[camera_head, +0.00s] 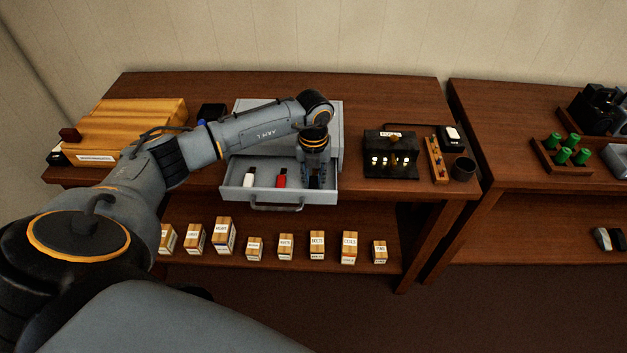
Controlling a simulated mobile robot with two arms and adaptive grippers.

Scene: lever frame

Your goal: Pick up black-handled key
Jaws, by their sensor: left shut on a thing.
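A grey drawer (235,193) stands open at the front of a grey cabinet on the brown table. In it lie a white-handled key (249,179) at the left and a red-handled key (281,179) in the middle. The black-handled key (315,183) is at the right side of the drawer, mostly hidden by my gripper. My left gripper (315,178) points down into the drawer and is shut on the black-handled key. I cannot tell whether the key touches the drawer floor. My right gripper is not in view.
A black box with white knobs (391,157), a wooden peg strip (436,158) and a black cup (462,168) stand right of the cabinet. A wooden box (120,130) is at the left. Several small labelled boxes (285,246) line the lower shelf. A second table holds green cylinders (562,155).

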